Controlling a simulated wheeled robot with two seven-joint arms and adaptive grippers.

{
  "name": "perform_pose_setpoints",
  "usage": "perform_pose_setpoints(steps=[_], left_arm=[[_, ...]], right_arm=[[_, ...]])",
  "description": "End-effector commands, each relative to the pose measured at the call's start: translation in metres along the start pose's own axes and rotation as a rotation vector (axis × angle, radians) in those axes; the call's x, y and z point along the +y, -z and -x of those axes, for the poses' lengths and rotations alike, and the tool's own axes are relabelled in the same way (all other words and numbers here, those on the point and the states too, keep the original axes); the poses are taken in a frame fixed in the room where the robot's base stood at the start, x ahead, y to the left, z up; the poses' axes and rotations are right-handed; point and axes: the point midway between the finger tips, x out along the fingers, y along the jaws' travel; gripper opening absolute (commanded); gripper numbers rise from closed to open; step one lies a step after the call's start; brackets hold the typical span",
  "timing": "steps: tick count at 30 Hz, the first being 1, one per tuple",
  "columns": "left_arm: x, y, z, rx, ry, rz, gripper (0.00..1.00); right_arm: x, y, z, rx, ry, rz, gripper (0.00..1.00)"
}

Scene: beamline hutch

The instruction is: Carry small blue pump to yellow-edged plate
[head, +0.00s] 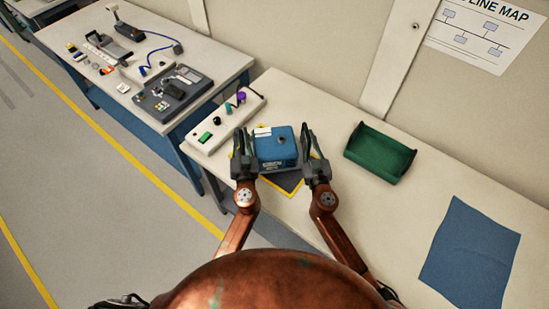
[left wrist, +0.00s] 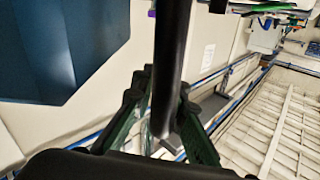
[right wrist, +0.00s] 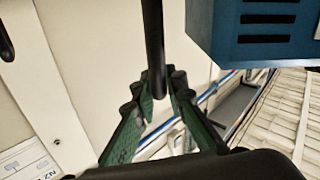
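The small blue pump (head: 275,150) is a blue box with a pale label on top, between my two grippers in the head view. It sits over the dark yellow-edged plate (head: 292,187) and hides much of it. I cannot tell whether it touches the plate. My left gripper (head: 243,146) is at the pump's left side, its fingers closed around a black bar (left wrist: 172,60). My right gripper (head: 311,150) is at the right side, closed around a similar bar (right wrist: 154,40). The pump also shows in the left wrist view (left wrist: 65,45) and right wrist view (right wrist: 255,30).
A green open bin (head: 380,153) stands to the right, and a blue mat (head: 470,253) lies further right. A white control box (head: 225,120) is close behind the left gripper. A second table (head: 160,45) at the left holds tools. Bare tabletop lies between bin and mat.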

Motion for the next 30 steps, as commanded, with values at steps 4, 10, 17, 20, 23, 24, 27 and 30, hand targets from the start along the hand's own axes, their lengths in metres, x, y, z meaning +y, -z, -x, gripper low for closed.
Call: perform_pose_setpoints(steps=[4,10,17,20,23,24,27,30], left_arm=[[-0.002,0.000,-0.001,-0.002,0.004,-0.001,0.23],[-0.001,0.000,0.000,-0.001,0.002,0.000,0.30],[-0.001,0.000,0.003,-0.002,0.001,0.001,0.30],[0.000,-0.001,0.013,-0.002,0.000,0.001,0.30],[-0.001,-0.001,0.030,-0.004,0.001,0.003,0.30],[0.000,-0.002,0.038,-0.005,0.000,0.002,0.30],[-0.001,-0.001,0.060,-0.005,0.002,0.002,0.30],[-0.001,-0.001,0.081,-0.004,0.001,0.001,0.30]], right_arm=[[-0.001,0.002,0.001,0.001,0.002,0.002,0.22],[0.000,0.001,0.000,0.001,0.001,0.001,0.29],[0.000,0.001,0.000,0.001,0.001,0.000,0.29],[0.000,0.001,0.000,0.001,0.001,0.000,0.29],[0.000,0.001,0.000,0.001,0.001,0.000,0.29],[0.000,0.001,0.000,0.001,0.001,0.000,0.29],[0.000,0.001,0.000,0.001,0.001,0.000,0.29],[0.000,0.001,0.000,0.001,0.001,0.000,0.29]])
